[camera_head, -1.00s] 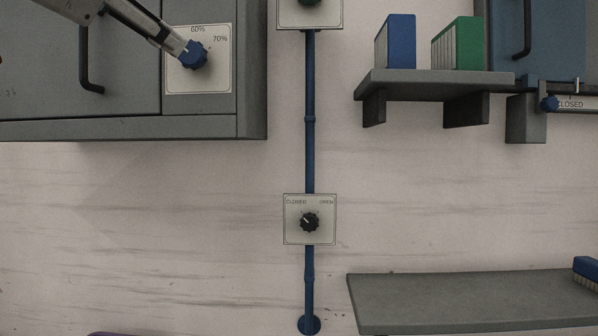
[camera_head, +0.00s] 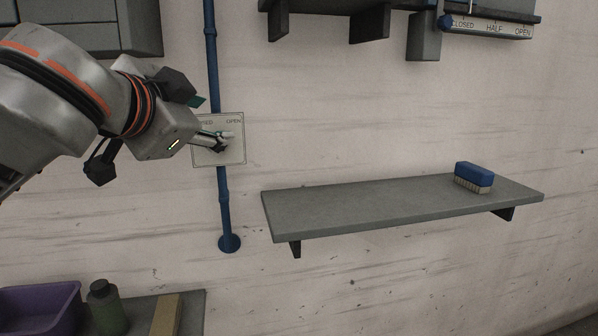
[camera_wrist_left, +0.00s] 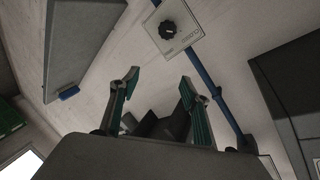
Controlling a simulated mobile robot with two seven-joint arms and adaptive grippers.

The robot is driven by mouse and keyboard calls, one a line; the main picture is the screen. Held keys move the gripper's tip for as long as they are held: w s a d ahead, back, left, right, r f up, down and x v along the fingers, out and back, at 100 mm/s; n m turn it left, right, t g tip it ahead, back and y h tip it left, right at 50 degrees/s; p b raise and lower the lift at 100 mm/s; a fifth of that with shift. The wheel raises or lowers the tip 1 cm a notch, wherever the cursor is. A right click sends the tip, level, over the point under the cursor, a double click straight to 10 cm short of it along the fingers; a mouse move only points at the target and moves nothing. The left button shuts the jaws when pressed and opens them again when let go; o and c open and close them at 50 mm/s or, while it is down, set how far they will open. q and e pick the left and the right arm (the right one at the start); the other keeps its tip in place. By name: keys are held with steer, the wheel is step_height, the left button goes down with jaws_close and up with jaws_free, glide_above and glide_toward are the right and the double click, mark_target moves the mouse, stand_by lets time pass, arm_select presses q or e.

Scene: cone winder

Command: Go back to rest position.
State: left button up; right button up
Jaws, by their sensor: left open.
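My left gripper (camera_head: 210,122) is in front of the valve panel on the blue pipe in the head view, with its arm coming in from the left. It is open and empty. In the left wrist view its two green-padded fingers (camera_wrist_left: 160,82) stand apart. The square pale panel (camera_wrist_left: 189,42) with a black round knob (camera_wrist_left: 168,30) lies beyond the fingertips there, with a gap between. In the head view the panel (camera_head: 236,154) is partly hidden by a finger, including part of its CLOSED label. My right gripper is in neither view.
A grey wall shelf (camera_head: 350,205) bears a blue brush (camera_head: 473,176) at its right end. A slider scale (camera_head: 490,27) is at the upper right. A purple bin (camera_head: 40,308) and a green bottle (camera_head: 106,308) stand lower left. The wall between is bare.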

arm_select(q)
steer(key=s+a+f+n+g, duration=0.1)
steer(key=a+f+g, duration=0.1)
steer(key=f, duration=1.6)
steer(key=a+f+n+g, duration=0.1)
steer(key=f+n, duration=0.1)
steer(key=f, duration=1.6)
steer(key=s+a+f+n+g+y, duration=0.1)
steer(key=s+a+f+g+y, duration=0.25)
steer(key=s+a+f, duration=0.7)
steer(key=s+a+f+g+y, duration=0.2)
steer(key=s+a+f+y, duration=0.2)
steer(key=s+a+f, duration=0.65)
steer(key=s+d+f+n+t+h, duration=0.1)
steer(key=d+f+n+t+h, duration=0.2)
steer(key=d+f+h, duration=0.4)
steer(key=d+f+t, duration=0.1)
steer(key=d+f, duration=0.6)
steer(key=d, duration=0.4)
steer(key=shift+d+f+h, duration=0.15)
steer(key=shift+f+h, duration=0.05)
steer(key=shift+h, duration=0.15)
